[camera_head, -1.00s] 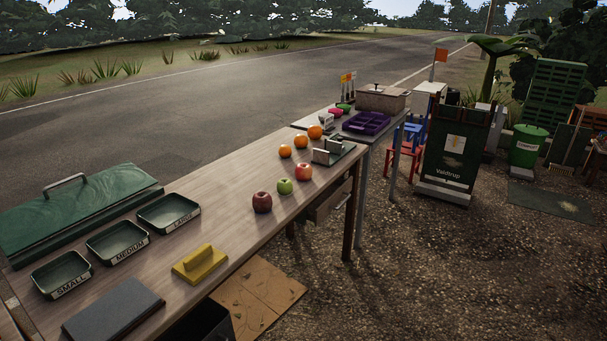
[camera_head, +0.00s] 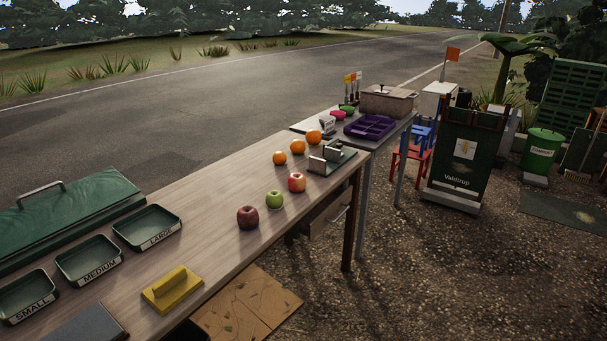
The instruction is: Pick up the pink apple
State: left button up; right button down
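The pinkish-red apple (camera_head: 296,182) sits on the wooden table (camera_head: 210,243), near its right front edge. A green apple (camera_head: 274,200) is just left of it, and a dark red apple (camera_head: 247,217) is further left. The three stand apart in a slanting row. Neither of my grippers shows in the head view.
Several oranges (camera_head: 305,145) lie behind the apples. A metal stand (camera_head: 331,161) is close behind the pink apple. Green trays (camera_head: 147,228) labelled by size and a yellow handled block (camera_head: 172,289) are at left. Gravel ground (camera_head: 430,270) in front right is open.

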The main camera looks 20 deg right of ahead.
aim_at(297, 183)
jog(key=i+l+u, duration=0.15)
jog(key=l, duration=0.2)
jog(key=i+l+u, duration=0.15)
jog(key=l, duration=0.25)
jog(key=i+l+u, duration=0.15)
jog(key=l, duration=0.25)
jog(key=i+l+u, duration=0.15)
jog(key=l, duration=0.3)
jog(key=i+l+u, duration=0.2)
jog(key=l, duration=0.25)
jog(key=i+l+u, duration=0.15)
jog(key=l, duration=0.3)
